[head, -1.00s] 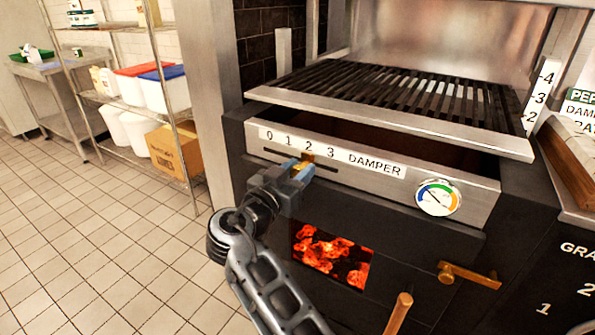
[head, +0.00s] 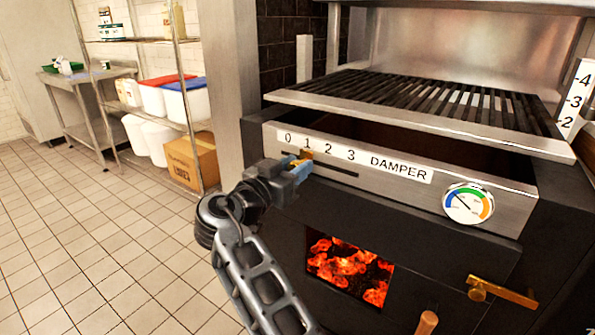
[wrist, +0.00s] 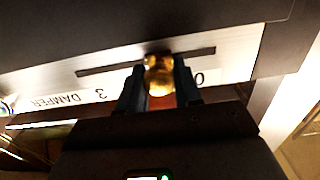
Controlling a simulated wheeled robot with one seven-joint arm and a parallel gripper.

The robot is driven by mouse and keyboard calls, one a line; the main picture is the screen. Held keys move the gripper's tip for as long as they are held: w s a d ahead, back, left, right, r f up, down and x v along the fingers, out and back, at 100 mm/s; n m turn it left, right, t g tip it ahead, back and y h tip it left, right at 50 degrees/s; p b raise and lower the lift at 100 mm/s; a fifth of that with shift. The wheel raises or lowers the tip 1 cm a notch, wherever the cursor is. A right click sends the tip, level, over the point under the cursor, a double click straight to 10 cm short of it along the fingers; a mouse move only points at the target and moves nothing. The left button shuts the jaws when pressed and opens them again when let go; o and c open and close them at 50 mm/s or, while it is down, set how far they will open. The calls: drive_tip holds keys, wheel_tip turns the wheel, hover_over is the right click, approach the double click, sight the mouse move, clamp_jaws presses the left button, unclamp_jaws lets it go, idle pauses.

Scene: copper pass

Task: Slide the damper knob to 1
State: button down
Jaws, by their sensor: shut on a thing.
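The brass damper knob (head: 306,154) sits on the slotted steel panel (head: 455,174) of the grill, just below the printed 1 in the head view. My gripper (head: 301,169) is shut on the knob from the front. In the wrist view the round brass knob (wrist: 159,78) is between my two fingers, in line with the dark slot (wrist: 105,68). The scale is upside down there; 0 and 3 show, while 1 and 2 are hidden behind my gripper.
A round gauge (head: 468,204) is right of the DAMPER label. The grill rack (head: 430,105) overhangs above the panel. Below are a glowing coal window (head: 348,270) and a brass handle (head: 502,291). Open tiled floor (head: 90,240) lies to the left.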

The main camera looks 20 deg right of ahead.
drive_tip(key=c, duration=0.8)
unclamp_jaws()
drive_tip(key=shift+c, duration=0.2)
drive_tip(key=v, duration=0.8)
drive_tip(key=shift+d+f, duration=0.1)
